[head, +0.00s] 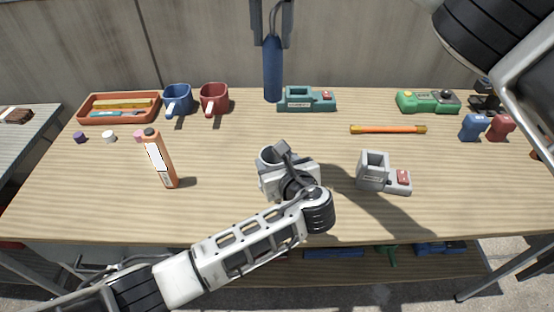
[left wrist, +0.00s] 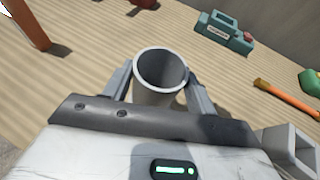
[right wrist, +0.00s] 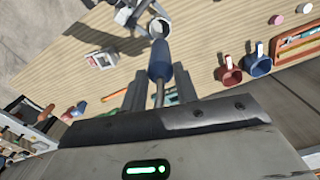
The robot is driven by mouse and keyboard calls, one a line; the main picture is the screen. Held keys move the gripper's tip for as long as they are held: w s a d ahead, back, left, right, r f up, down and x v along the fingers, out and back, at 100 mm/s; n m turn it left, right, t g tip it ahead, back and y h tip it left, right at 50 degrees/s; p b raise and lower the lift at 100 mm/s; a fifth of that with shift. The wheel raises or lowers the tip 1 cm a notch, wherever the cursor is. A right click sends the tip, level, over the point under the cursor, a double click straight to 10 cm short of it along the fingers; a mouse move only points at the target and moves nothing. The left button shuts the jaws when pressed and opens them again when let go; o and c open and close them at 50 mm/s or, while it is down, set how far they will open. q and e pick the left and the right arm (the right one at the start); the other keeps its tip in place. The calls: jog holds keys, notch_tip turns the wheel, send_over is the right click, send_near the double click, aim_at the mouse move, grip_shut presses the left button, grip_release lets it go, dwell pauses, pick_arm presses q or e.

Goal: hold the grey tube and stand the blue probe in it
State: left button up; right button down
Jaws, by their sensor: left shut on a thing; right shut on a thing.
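The grey tube (head: 267,160) is upright near the middle of the table, its open mouth facing up. My left gripper (head: 285,166) is shut on it; in the left wrist view a finger lies on each side of the tube (left wrist: 160,94) and its inside looks empty. The blue probe (head: 272,72) hangs upright, thick end down, from my right gripper (head: 271,38), which is shut on its thin upper part. In the head view the probe appears above and beyond the tube. The right wrist view shows the probe (right wrist: 159,62) apart from the tube's mouth (right wrist: 158,28).
A grey holder with a red button (head: 373,172) stands right of the tube. An orange bottle (head: 160,160) stands left. A teal device (head: 305,101), blue mug (head: 177,98), red mug (head: 214,98) and orange tray (head: 84,113) line the back. An orange rod (head: 388,129) lies right.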

aim_at(273, 102)
pick_arm(q)
jog(key=shift+f, duration=0.1)
jog(key=o, duration=1.4)
jog(key=c, duration=0.9)
pick_arm(e)
notch_tip(273, 102, down, 14)
jog(key=shift+r, duration=0.15)
